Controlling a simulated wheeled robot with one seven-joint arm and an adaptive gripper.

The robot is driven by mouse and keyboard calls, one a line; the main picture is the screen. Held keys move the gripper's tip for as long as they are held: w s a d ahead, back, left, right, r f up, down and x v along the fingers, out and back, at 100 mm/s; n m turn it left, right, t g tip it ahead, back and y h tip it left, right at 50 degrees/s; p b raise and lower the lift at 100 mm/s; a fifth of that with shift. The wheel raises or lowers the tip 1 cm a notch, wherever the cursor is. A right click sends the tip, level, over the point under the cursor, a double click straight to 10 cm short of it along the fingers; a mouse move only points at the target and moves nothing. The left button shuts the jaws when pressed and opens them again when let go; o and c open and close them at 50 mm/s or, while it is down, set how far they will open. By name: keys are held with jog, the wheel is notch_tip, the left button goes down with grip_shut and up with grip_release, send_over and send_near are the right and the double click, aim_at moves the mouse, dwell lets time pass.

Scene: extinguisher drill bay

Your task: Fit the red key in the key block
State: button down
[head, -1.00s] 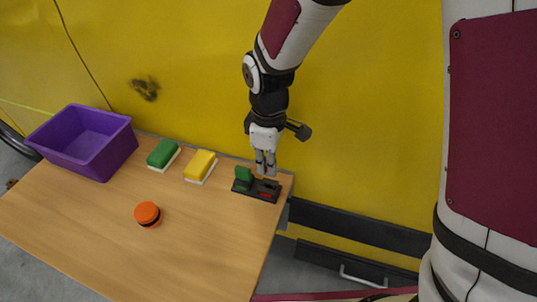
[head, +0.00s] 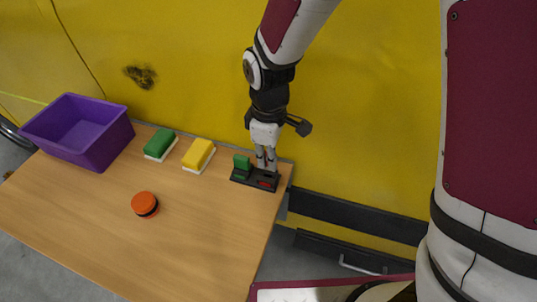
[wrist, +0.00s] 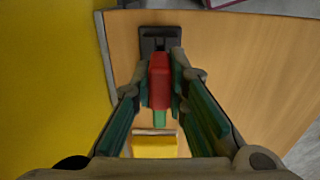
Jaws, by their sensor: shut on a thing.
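The dark key block (head: 240,179) stands near the table's far right corner. It has a green key (head: 242,162) upright on its left side and a red mark on its right front. My gripper (head: 266,168) points down over the block's right side. In the wrist view it is shut on the red key (wrist: 159,80), held between the two fingers. The block's dark end (wrist: 160,38) shows beyond the key, and the green key (wrist: 159,118) shows below it. The red key's lower end is hidden, so I cannot tell whether it is in the slot.
A yellow sponge (head: 198,154) and a green sponge (head: 160,143) lie left of the block. A purple bin (head: 105,150) stands at the table's left. An orange round thing (head: 145,204) lies mid-table. The yellow wall (head: 370,120) is close behind. The table front is clear.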

jog(key=shift+f+b, duration=0.95)
jog(key=shift+f, duration=1.15)
dwell(0.9)
jog(key=c, duration=1.5)
grip_release()
jog(key=shift+r, duration=0.2)
notch_tip(320, 180, up, 12)
jog(key=shift+f, duration=0.15)
jog(key=shift+d+r, duration=0.25)
jog(key=shift+r, duration=0.05)
jog(key=s+d+r+m+t, duration=0.1)
jog(key=s+d+r+m, duration=0.2)
jog(key=s+d+m, duration=0.1)
jog(key=s+d+r+m+t, duration=0.1)
jog(key=s+d+r+m, duration=0.3)
jog(key=s+d+m, duration=0.1)
jog(key=s+d+r+m+t, duration=0.2)
jog(key=s+d+r+m, duration=0.2)
jog(key=d, duration=0.4)
jog(key=shift+s+d+r+m, duration=0.1)
jog(key=shift+s+d+m, duration=0.15)
jog(key=shift+s, duration=0.4)
jog(key=shift+s+d+r+m, duration=0.1)
jog(key=shift+s+m, duration=0.15)
jog(key=shift+s, duration=0.4)
